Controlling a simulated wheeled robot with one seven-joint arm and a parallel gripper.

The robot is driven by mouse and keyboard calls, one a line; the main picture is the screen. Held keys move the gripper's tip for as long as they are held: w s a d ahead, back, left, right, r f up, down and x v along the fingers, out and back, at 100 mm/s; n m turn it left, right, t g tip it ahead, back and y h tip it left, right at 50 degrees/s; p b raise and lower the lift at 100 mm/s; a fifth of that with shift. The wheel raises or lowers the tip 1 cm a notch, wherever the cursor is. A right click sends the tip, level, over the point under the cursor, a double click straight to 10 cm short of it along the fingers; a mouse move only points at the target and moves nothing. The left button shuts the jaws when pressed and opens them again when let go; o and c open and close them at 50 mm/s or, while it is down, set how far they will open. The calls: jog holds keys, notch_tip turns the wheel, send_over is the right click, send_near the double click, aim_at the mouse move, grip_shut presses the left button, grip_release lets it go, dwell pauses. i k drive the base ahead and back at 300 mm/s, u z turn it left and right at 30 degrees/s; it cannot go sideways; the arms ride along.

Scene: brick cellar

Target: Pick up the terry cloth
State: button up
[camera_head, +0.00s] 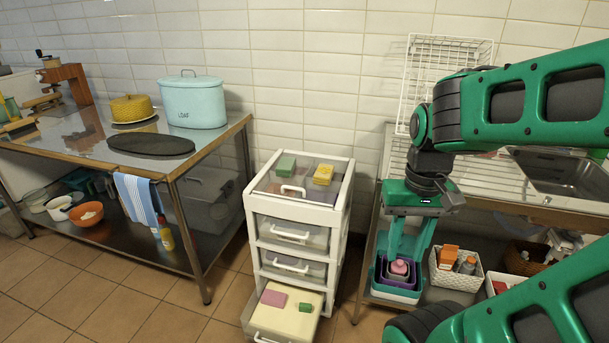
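A blue and white striped cloth (138,198) hangs over the front edge of the steel table at the left. It looks like a towel, but I cannot tell its weave. A flat pink piece (273,298), perhaps cloth or sponge, lies on the low cream surface at the front of the white drawer unit. My gripper (405,258) points down at the right, in front of the wire drainer. Its two teal fingers are apart with nothing visibly held between them. It is well to the right of the striped cloth, with the drawer unit between.
Nested tubs (396,291) and a white basket (455,281) sit low near my gripper. Tiled floor (150,310) is free before the steel table (100,150).

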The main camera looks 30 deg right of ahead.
aim_at(287, 166)
jog(key=k, duration=0.5)
jog(key=z, duration=0.35)
jog(key=i, duration=1.6)
jog(key=u, duration=0.35)
